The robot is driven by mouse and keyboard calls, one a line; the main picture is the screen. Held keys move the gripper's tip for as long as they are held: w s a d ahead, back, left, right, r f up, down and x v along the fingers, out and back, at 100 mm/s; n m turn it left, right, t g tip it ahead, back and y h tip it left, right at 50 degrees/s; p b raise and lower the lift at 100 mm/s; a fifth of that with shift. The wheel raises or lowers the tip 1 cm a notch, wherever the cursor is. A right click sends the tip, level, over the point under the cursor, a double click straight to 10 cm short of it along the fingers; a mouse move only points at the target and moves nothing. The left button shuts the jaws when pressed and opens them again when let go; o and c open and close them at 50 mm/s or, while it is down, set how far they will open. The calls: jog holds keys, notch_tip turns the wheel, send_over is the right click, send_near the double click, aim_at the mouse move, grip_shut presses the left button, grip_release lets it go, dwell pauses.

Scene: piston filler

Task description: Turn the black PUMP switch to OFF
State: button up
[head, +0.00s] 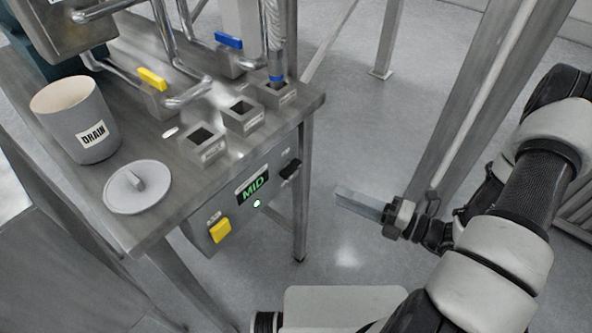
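The black PUMP switch (291,169) sticks out near the right end of the control box (262,180) under the bench top. A small label sits just above it, too small to read. Which way the switch is set cannot be made out. My gripper (345,193) is in the air to the right of the switch, apart from it, with its long pale fingers pointing left toward the box. The fingers overlap in this view, so their opening cannot be seen. I see nothing held between them.
The box also has a yellow switch (220,230), a green MID display (253,187) and a lit round lamp (257,203). A DRAIN bucket (75,121) and round lid (137,187) sit on the bench (190,180). A bench leg (300,215) stands below the switch. A metal post (470,110) rises behind my gripper.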

notch_tip(320, 180, down, 3)
jog(key=d+m+t+h, duration=0.1)
jog(key=m+t, duration=0.1)
jog(key=m, duration=0.2)
send_near(294, 171)
jog(key=p+x, duration=0.1)
jog(key=x, duration=0.8)
jog(key=shift+w+f, duration=0.1)
jog(key=shift+c, duration=0.2)
grip_shut()
